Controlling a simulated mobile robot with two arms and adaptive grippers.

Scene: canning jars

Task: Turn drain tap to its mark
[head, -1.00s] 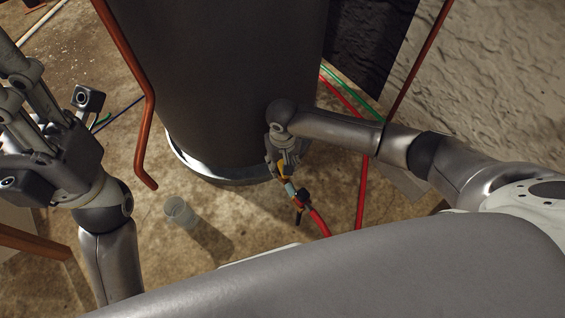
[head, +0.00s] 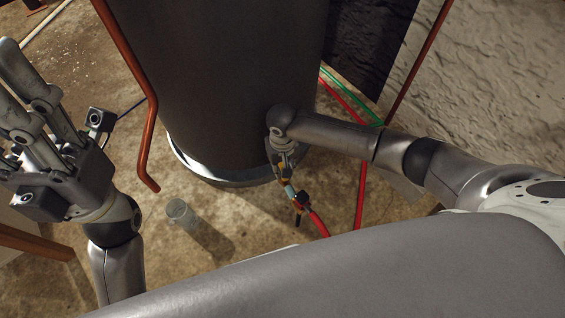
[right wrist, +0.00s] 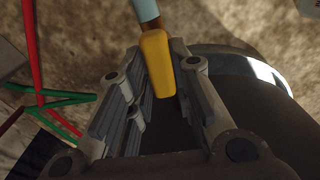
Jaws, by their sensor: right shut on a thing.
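The drain tap sits low at the front of a dark tank, with a pale blue section (head: 290,190) and a dark fitting (head: 301,200) leading to a red hose. In the right wrist view, its yellow handle (right wrist: 157,62) lies between my right gripper's fingers (right wrist: 158,68), and the pale blue section (right wrist: 145,10) shows above it. My right gripper (head: 284,172) is shut on the yellow handle and mostly hides it from the head view. I cannot make out the mark. My left gripper (head: 10,80) is empty, its fingers spread, at the far left.
The tank (head: 235,80) fills the middle, with a copper pipe (head: 145,120) down its left side. A clear cup (head: 180,213) stands on the floor. Red (head: 361,195) and green (head: 352,100) lines run right of the tank, near a rough wall (head: 480,90).

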